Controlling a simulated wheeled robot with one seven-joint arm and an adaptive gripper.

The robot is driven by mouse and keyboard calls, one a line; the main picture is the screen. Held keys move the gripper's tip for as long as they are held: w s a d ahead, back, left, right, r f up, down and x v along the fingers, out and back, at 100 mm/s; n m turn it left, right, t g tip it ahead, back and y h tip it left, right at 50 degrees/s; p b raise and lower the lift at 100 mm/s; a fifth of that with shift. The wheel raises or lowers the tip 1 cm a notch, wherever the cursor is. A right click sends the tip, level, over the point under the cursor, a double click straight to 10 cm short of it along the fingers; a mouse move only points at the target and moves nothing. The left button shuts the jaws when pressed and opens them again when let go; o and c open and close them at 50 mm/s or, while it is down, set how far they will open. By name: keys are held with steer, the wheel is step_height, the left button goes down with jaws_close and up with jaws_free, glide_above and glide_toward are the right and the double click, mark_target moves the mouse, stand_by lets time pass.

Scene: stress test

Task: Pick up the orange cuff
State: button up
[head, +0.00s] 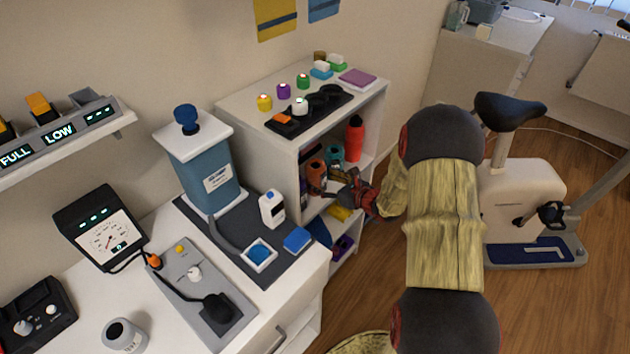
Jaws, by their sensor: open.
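An orange rolled piece that looks like the orange cuff (316,169) stands in the open shelf of the white cabinet, on the left of the compartment. My gripper (334,184) reaches into the shelf from the right, with its dark fingers open close to the roll's lower right. I cannot tell whether a finger touches it. The fingers partly cover the items behind them, and my arm covers the area right of the shelf.
A teal roll (334,153) stands right behind the orange one, and a red-orange bottle (354,139) is farther right. Yellow and purple items lie on lower shelves. The cabinet top (247,97) holds a black tray and several small jars. An exercise bike (522,190) stands right.

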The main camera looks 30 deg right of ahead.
steer(key=b+x, duration=0.2)
steer(key=x, duration=0.3)
steer(key=shift+s+a+f, duration=0.1)
steer(key=shift+s+f, duration=0.05)
steer(key=shift+c, duration=0.2)
steer(key=c, duration=1)
